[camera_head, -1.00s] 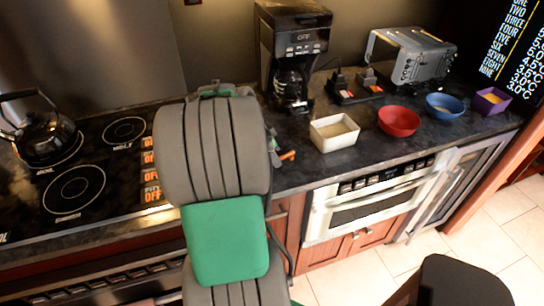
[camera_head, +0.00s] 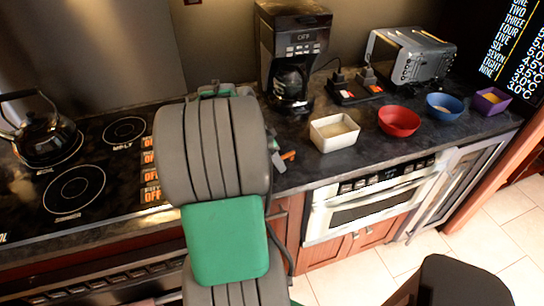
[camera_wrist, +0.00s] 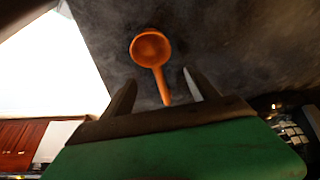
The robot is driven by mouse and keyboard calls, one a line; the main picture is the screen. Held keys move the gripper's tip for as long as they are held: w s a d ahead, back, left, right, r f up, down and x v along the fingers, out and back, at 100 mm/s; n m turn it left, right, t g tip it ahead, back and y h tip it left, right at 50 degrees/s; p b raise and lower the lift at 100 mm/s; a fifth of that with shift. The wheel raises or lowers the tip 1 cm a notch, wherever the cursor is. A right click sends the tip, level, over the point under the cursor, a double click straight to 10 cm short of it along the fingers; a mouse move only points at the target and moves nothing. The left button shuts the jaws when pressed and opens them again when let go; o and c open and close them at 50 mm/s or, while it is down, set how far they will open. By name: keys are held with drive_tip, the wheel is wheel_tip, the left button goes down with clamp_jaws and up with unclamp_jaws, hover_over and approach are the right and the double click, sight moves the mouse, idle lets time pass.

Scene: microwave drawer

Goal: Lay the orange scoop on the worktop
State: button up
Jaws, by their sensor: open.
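The orange scoop (camera_wrist: 152,50) lies on the dark worktop in the wrist view, its round bowl away from me and its handle pointing back toward my gripper (camera_wrist: 160,77). My gripper is open, with one dark finger on each side of the handle and gaps showing between. In the head view only a small orange part of the scoop (camera_head: 288,155) shows beside my arm, which hides most of the gripper. The worktop (camera_head: 310,172) is dark and speckled.
A white bowl (camera_head: 334,146), a red bowl (camera_head: 399,134), a blue bowl (camera_head: 444,114) and a purple bowl (camera_head: 491,107) stand to the right. A coffee maker (camera_head: 291,40) and a toaster (camera_head: 412,62) are behind. The stove with a kettle (camera_head: 45,135) is left.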

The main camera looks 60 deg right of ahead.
drive_tip(key=shift+o, duration=0.2)
drive_tip(key=v, duration=0.8)
drive_tip(key=shift+f, duration=0.1)
drive_tip(key=w+a+n+t, duration=0.1)
drive_tip(key=w+a+n, duration=0.35)
drive_tip(key=a, duration=0.25)
drive_tip(key=w+a+n+t+y, duration=0.1)
drive_tip(key=w+a+n+t, duration=0.1)
drive_tip(key=w+a+n, duration=0.4)
drive_tip(key=w+a+n+t, duration=0.1)
drive_tip(key=w+a+n, duration=0.2)
drive_tip(key=a, duration=0.6)
drive_tip(key=s+a+f+n+y, duration=0.1)
drive_tip(key=a+n, duration=0.4)
drive_tip(key=a, duration=0.4)
drive_tip(key=s+a+f+n+t+y, duration=0.1)
drive_tip(key=a+f+n+y, duration=0.1)
drive_tip(key=a+n, duration=0.4)
drive_tip(key=a, duration=0.3)
drive_tip(key=shift+s+t, duration=0.3)
drive_tip(key=shift+a, duration=0.15)
